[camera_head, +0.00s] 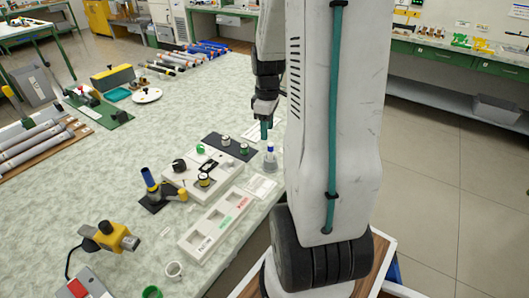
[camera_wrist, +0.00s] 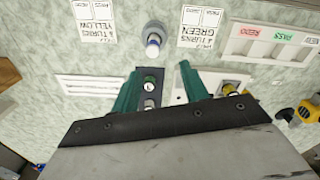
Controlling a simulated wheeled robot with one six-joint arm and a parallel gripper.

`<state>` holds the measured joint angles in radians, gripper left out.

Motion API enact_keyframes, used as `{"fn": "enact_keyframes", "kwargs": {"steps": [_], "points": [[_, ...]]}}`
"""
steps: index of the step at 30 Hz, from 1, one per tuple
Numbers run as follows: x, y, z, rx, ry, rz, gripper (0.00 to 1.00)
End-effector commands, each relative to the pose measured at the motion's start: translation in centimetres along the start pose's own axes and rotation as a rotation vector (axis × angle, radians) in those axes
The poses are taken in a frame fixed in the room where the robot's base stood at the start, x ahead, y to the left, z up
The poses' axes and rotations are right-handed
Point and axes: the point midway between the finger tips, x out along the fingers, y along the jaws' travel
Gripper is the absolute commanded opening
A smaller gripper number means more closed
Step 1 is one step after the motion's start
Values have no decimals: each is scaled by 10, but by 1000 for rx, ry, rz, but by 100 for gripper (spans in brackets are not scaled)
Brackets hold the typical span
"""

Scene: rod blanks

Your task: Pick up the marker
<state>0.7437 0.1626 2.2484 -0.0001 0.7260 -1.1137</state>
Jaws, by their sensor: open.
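A white upright piece with a blue top, which looks like the marker (camera_head: 270,160), stands near the right edge of the bench. In the wrist view the marker (camera_wrist: 154,42) shows from above, just beyond my fingertips and about midway between them. My gripper (camera_head: 265,130) hangs above and slightly left of it in the head view. In the wrist view my gripper's (camera_wrist: 160,68) two teal fingers are apart with nothing held between them. The marker's lower part is hard to make out.
A dark plate with round pieces (camera_head: 241,152) lies left of the marker. Printed cards (camera_wrist: 202,18) flank the marker. A blue post (camera_head: 149,180) stands further left.

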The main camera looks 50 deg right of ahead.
Motion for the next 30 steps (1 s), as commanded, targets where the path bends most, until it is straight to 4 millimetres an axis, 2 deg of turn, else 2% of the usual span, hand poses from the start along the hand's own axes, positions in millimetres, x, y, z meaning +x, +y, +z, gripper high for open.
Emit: {"fn": "enact_keyframes", "kwargs": {"steps": [1,5,21,30], "points": [[8,8,6,-4,-2,-3,45],[21,16,11,-21,-3,-6,45],[89,10,9,-22,-3,-7,45],[94,10,9,-22,-2,-4,45]]}}
